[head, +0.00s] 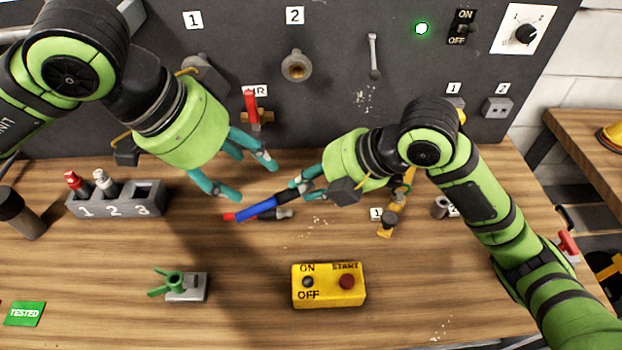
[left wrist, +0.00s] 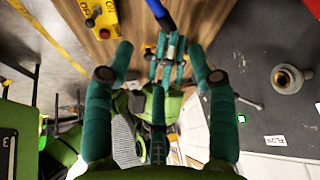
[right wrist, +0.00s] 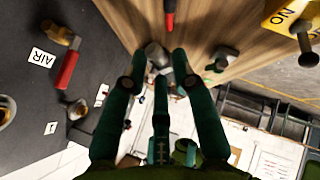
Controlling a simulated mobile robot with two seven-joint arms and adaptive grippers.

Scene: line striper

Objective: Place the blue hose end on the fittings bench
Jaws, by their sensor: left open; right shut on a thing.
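A blue hose end (head: 258,208) with a black section is held by my right gripper (head: 304,184), which is shut on it. It slants down to the left, and I cannot tell whether it touches the wooden bench (head: 240,290). Its blue part shows in the left wrist view (left wrist: 161,13). A red hose end (head: 232,216) with a dark body and metal tip lies just behind or under it; its red part shows in the right wrist view (right wrist: 170,14). My left gripper (head: 253,180) is open and empty, just left of and above the blue hose end.
A dark panel (head: 340,100) rises behind. The bench between the box and clamp is clear.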

